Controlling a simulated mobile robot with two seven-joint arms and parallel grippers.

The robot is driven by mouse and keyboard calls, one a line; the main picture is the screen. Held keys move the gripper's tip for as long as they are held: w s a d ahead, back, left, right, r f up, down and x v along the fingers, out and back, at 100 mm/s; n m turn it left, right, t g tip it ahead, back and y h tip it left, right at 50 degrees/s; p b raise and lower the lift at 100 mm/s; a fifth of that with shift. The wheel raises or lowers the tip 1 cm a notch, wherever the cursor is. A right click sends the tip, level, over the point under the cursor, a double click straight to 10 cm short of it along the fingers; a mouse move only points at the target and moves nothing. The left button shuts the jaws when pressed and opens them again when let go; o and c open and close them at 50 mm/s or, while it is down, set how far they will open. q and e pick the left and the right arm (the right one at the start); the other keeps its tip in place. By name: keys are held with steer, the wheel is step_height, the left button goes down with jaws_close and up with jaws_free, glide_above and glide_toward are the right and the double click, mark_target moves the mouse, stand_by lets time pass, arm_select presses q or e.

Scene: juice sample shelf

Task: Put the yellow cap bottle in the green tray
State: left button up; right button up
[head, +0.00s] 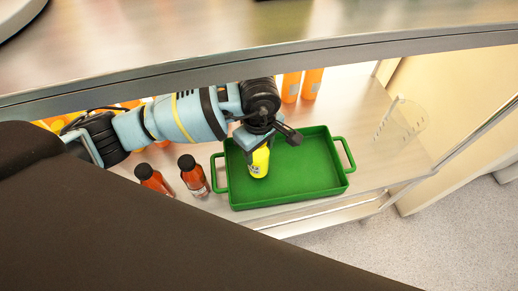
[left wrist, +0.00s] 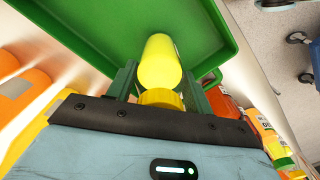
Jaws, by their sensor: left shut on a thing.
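The yellow cap bottle (head: 259,163) is a yellow bottle held at its cap end by my left gripper (head: 262,138). In the head view it is over the left part of the green tray (head: 320,165), inside the rim's outline. Whether its base touches the tray floor I cannot tell. The left wrist view shows the yellow bottle (left wrist: 160,62) and its yellow cap between the fingers of the left gripper (left wrist: 160,88), with the green tray (left wrist: 85,25) beyond. The tray holds nothing else that shows. My right gripper is not in view.
Two bottles with black caps, one (head: 193,176) close to the tray's left handle and one (head: 153,180) further left, stand on the shelf. Orange bottles (head: 312,84) stand behind. An upper shelf edge (head: 330,53) runs above my arm. The shelf right of the tray is fairly clear.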

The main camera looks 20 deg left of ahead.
arm_select(q)
steer(key=shift+f, duration=0.55)
steer(key=shift+f, duration=0.1)
steer(key=o, duration=1.1)
steer(key=shift+f, duration=0.1)
steer(key=shift+o, duration=0.2)
step_height(320, 180, up, 12)
steer(key=shift+r, duration=0.2)
